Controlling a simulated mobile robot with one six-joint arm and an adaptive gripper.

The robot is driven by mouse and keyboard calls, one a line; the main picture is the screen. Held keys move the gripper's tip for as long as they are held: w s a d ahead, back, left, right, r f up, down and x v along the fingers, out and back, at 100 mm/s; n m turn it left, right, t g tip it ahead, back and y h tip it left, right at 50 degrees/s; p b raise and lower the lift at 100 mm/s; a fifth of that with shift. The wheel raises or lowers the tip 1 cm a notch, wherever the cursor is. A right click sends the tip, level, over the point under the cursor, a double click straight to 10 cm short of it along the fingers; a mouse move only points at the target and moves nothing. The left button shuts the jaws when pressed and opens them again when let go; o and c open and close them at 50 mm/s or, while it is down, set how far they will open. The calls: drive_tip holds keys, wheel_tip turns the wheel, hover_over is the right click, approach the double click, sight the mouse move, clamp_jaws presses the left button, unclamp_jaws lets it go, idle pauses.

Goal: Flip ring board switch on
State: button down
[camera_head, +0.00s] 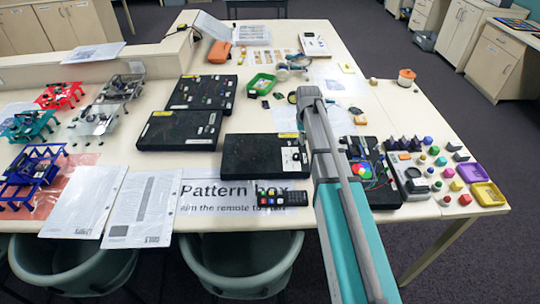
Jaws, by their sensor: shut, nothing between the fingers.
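No board in view carries a label I can read as the ring board, and no switch can be made out. A black board with a multicoloured disc and wires (362,171) lies just right of my arm, which partly covers it. Three flat black boxes, at the back (203,92), middle (180,130) and front (258,155), lie to the left of my arm with small labels and parts on top. My arm reaches from the bottom edge up over the table. My gripper is not visible; the arm seems to hide it.
A black remote (281,198) lies on a "Pattern box" sheet (220,194) at the front. Small coloured shapes (437,160) crowd the right end. Coloured frames (32,170) stand at left.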

drive_tip(key=shift+a, duration=0.5)
drive_tip(key=shift+r, duration=0.15)
drive_tip(key=shift+d+r+p, duration=0.15)
drive_tip(key=shift+r+p, duration=1.55)
drive_tip(key=shift+p, duration=0.05)
drive_tip(key=shift+d+r+p, duration=0.15)
drive_tip(key=shift+r+p, duration=1.55)
drive_tip(key=shift+p, duration=0.05)
drive_tip(key=s+d, duration=0.1)
drive_tip(key=s, duration=2.2)
drive_tip(key=shift+f+b, duration=0.35)
drive_tip(key=shift+s+d, duration=0.1)
